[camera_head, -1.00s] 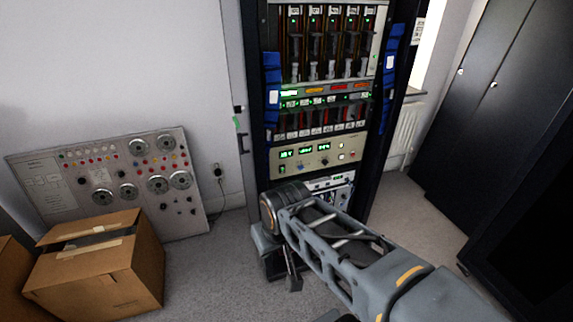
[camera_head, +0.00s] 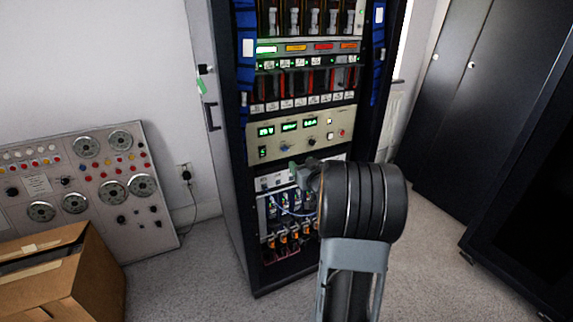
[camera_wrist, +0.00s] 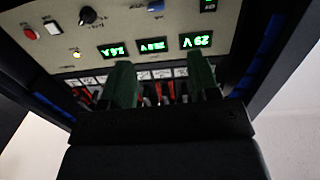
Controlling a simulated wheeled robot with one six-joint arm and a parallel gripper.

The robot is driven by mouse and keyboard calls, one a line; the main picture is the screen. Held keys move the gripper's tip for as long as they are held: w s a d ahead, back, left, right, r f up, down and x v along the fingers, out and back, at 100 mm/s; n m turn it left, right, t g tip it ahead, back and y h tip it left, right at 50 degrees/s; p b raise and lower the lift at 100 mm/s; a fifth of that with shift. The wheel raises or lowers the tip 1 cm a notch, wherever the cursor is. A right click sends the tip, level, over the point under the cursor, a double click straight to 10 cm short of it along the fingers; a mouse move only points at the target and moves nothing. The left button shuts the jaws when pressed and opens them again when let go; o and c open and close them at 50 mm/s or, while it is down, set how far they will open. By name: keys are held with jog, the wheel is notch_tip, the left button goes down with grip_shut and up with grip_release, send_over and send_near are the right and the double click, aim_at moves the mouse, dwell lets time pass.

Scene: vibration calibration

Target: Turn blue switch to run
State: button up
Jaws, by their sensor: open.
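The blue switch (camera_head: 285,147) is a small blue knob on the beige panel (camera_head: 265,148) of the rack, below the green number displays. In the wrist view, which is upside down, the blue switch (camera_wrist: 155,5) is at the top edge, partly cut off. My gripper (camera_wrist: 163,75) is open and empty there, its two green fingers spread in front of the displays. In the head view my gripper (camera_head: 298,167) is small and partly hidden by my wrist, just below the panel. It appears apart from the switch. The switch's label is too small to read.
A black knob (camera_head: 312,142) sits beside the blue switch, with red and white buttons (camera_head: 343,132) further right. Wires and orange connectors (camera_head: 285,238) fill the lower rack. A cardboard box (camera_head: 90,285) and a gauge panel (camera_head: 150,215) are at left. Dark cabinets (camera_head: 445,130) stand at right.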

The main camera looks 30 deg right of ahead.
aim_at(287, 150)
jog(key=shift+t, duration=0.3)
jog(key=w+d, duration=0.1)
jog(key=w, duration=0.3)
jog(key=w+d+b, duration=0.1)
jog(key=w, duration=0.4)
jog(key=w+d+f+b, duration=0.1)
jog(key=w, duration=0.3)
jog(key=shift+w+f, duration=0.1)
jog(key=shift+w, duration=0.05)
jog(key=c, duration=0.9)
